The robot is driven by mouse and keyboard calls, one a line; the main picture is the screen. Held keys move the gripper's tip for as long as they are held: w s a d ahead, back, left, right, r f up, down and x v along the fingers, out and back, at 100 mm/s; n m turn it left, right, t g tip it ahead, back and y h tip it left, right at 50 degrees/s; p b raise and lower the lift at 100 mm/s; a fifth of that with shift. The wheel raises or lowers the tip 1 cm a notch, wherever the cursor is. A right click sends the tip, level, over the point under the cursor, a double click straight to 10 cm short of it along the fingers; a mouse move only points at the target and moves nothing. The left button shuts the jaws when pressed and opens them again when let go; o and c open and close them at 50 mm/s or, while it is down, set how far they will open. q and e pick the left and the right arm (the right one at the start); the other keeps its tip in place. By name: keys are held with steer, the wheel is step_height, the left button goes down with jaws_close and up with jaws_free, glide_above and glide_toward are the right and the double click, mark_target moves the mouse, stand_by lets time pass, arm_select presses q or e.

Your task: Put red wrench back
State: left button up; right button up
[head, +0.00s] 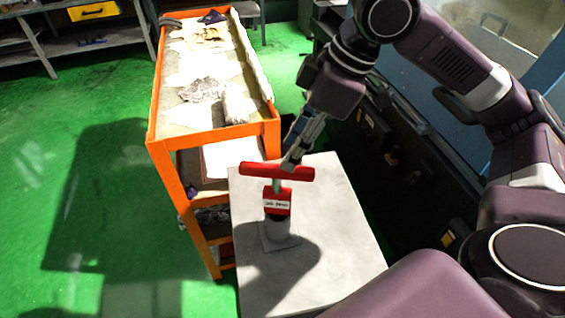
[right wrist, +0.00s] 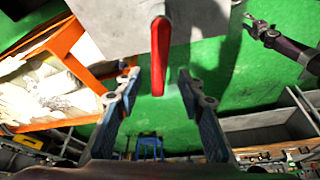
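The red wrench (head: 277,171) is a T shape with a red crossbar on a short greenish stem. Its stem goes down to a red block with a white label (head: 277,204), on a grey round holder (head: 278,232) on the light grey table. My right gripper (head: 290,163) is at the right part of the crossbar. In the right wrist view the red bar (right wrist: 160,55) points between the two open fingers, with gaps on both sides. A purple arm with a gripper (right wrist: 262,32), apparently my left, shows there; its finger state is unclear.
An orange cart (head: 160,130) with cloths and papers stands just left of the grey table (head: 335,225). Dark machine parts (head: 440,190) lie close on the right. The green floor (head: 80,120) is open at the left.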

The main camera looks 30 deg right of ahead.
steer(key=shift+v, duration=2.2)
